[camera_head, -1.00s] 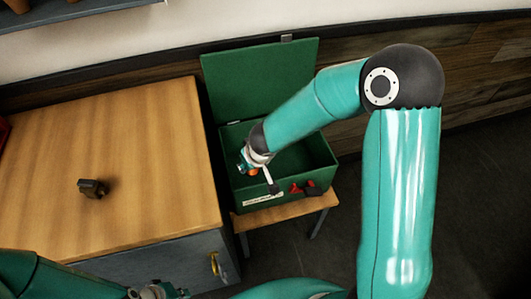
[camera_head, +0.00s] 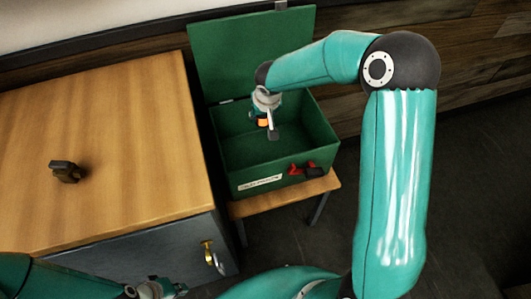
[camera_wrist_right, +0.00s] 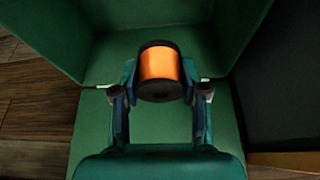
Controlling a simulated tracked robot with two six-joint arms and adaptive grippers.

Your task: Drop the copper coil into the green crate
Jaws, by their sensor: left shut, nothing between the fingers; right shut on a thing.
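The copper coil (camera_head: 262,123) is an orange spool with dark ends; in the right wrist view the coil (camera_wrist_right: 159,66) shows clearly between the two fingers. My right gripper (camera_head: 266,118) is shut on it and holds it over the open green crate (camera_head: 327,158). The crate's height gap below the coil is hard to judge. The crate's inside (camera_wrist_right: 140,40) also shows in the right wrist view. My left gripper (camera_head: 162,289) is shut and empty at the bottom edge, partly cut off.
The crate's lid (camera_head: 250,50) stands open at the back. The crate rests on a small wooden stand (camera_head: 240,208). A wooden-topped cabinet (camera_head: 120,140) stands to the left, with a small dark object (camera_head: 65,171) on it. A red and black latch (camera_head: 304,170) is on the crate's front.

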